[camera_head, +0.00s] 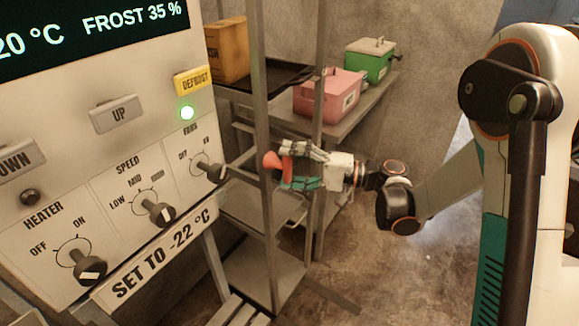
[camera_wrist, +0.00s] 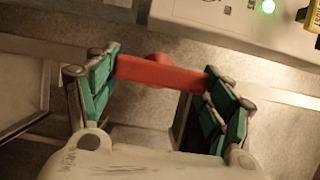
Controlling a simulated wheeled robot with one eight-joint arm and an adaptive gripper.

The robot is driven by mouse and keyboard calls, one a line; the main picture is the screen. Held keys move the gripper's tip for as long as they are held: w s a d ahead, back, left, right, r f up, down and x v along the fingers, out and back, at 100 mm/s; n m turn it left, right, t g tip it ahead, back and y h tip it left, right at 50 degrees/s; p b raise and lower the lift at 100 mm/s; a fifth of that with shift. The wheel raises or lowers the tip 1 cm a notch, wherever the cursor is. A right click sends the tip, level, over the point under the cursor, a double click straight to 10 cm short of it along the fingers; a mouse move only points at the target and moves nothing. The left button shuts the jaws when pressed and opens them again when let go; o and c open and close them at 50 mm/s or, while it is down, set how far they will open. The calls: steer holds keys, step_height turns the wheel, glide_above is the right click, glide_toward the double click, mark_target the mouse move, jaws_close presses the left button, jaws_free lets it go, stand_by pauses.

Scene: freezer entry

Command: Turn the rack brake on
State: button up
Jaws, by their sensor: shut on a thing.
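The rack (camera_head: 258,150) is a tall metal frame with shelves, in the middle of the head view. A red-orange brake handle (camera_head: 279,162) sits at its post; it also shows in the wrist view (camera_wrist: 160,74) as a red bar lying across between the fingers. My gripper (camera_head: 300,166) has come from the right and is shut on the red handle, with green finger pads at both ends of the bar. The handle's mounting and any brake marking are hidden or too small to tell.
A control panel (camera_head: 120,150) with knobs, buttons and a lit green lamp (camera_head: 187,113) stands close on the left. A dark tray (camera_head: 270,76) with an orange box (camera_head: 227,50) is on the rack. A pink box (camera_head: 330,95) and a green box (camera_head: 370,60) stand on a shelf behind.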

steer(key=o, duration=1.1)
steer(key=shift+c, duration=0.2)
steer(key=shift+d, duration=0.15)
steer(key=s+d, duration=0.1)
steer(key=d, duration=1)
steer(key=shift+s+d, duration=0.25)
steer(key=shift+d, duration=0.1)
